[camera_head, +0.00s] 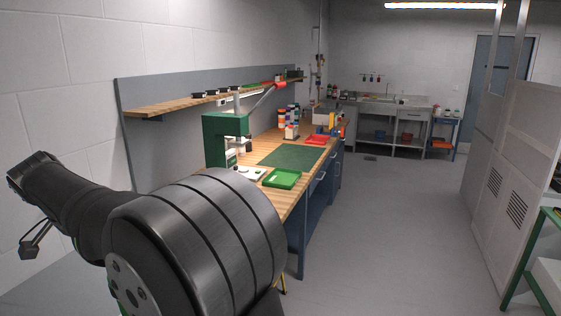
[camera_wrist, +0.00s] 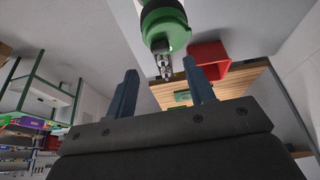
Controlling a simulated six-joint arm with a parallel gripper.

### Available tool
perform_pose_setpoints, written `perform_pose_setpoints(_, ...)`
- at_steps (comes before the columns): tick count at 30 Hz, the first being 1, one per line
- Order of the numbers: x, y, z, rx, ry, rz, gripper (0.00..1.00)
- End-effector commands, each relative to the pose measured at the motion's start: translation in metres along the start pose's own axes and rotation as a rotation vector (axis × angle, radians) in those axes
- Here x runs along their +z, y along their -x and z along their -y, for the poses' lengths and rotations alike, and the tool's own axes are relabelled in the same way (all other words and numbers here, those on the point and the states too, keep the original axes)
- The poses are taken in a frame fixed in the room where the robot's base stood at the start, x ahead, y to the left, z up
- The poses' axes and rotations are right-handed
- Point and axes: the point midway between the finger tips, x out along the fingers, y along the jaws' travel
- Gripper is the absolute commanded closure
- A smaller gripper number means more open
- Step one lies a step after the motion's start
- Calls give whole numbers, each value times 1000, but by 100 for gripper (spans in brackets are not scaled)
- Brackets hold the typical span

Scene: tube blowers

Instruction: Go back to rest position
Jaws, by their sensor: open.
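My gripper (camera_wrist: 159,67) shows in the wrist view with its two dark fingers spread wide apart. It is open, and nothing is held between the fingers. Beyond the fingertips is a green machine (camera_wrist: 163,20) with a metal chuck, apart from the fingers as far as I can tell. In the head view my dark arm fills the lower left, and its far end reaches toward the left wall. The gripper fingers cannot be made out clearly there.
A wooden workbench (camera_head: 262,194) carries a green press (camera_head: 222,130), a green tray (camera_head: 281,178), a green mat (camera_head: 293,156) and a red tray (camera_head: 317,140). A shelf (camera_head: 190,102) runs above it. The floor (camera_head: 400,230) is clear right of the bench.

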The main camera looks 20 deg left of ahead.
Motion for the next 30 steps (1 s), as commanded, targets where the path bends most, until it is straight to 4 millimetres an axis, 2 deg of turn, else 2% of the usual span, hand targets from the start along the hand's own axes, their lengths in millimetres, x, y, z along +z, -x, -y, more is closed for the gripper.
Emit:
perform_pose_setpoints(1,0,-12,-1,5,0,1,51)
perform_pose_setpoints(9,0,-66,-1,5,0,2,51)
perform_pose_setpoints(30,-22,-73,1,-185,446,-1,51)
